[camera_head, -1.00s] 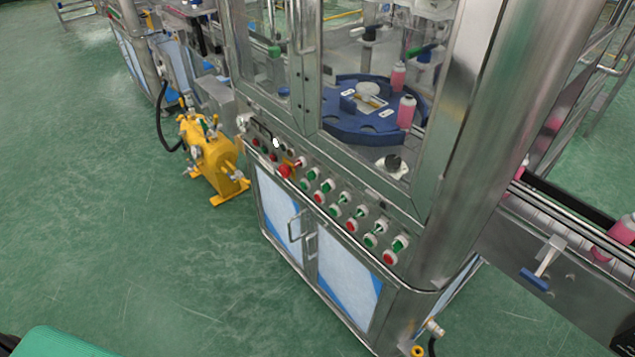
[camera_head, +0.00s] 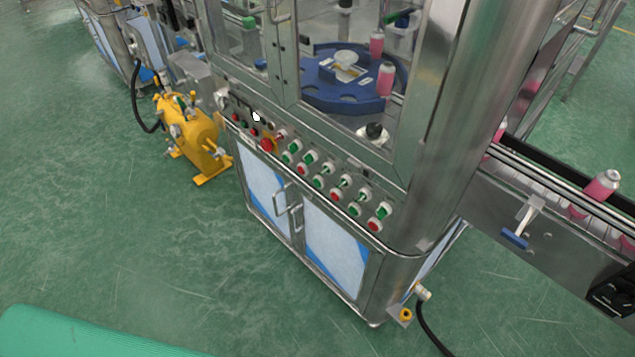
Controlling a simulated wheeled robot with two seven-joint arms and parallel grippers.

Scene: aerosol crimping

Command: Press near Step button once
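The control panel (camera_head: 315,165) runs along the front of the steel machine, above its cabinet doors. It carries two slanting rows of round green and red buttons with pale rims. The nearest ones are a green button (camera_head: 382,211) and a red button (camera_head: 374,225) at the panel's right end. The labels are too small to read, so I cannot tell which button is Step. Neither of my grippers is in view.
A yellow tank (camera_head: 190,135) stands on the floor left of the machine. A conveyor (camera_head: 500,205) with pink cans (camera_head: 602,186) runs out to the right. A green ribbed surface (camera_head: 85,335) shows at bottom left. The floor before the cabinet is clear.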

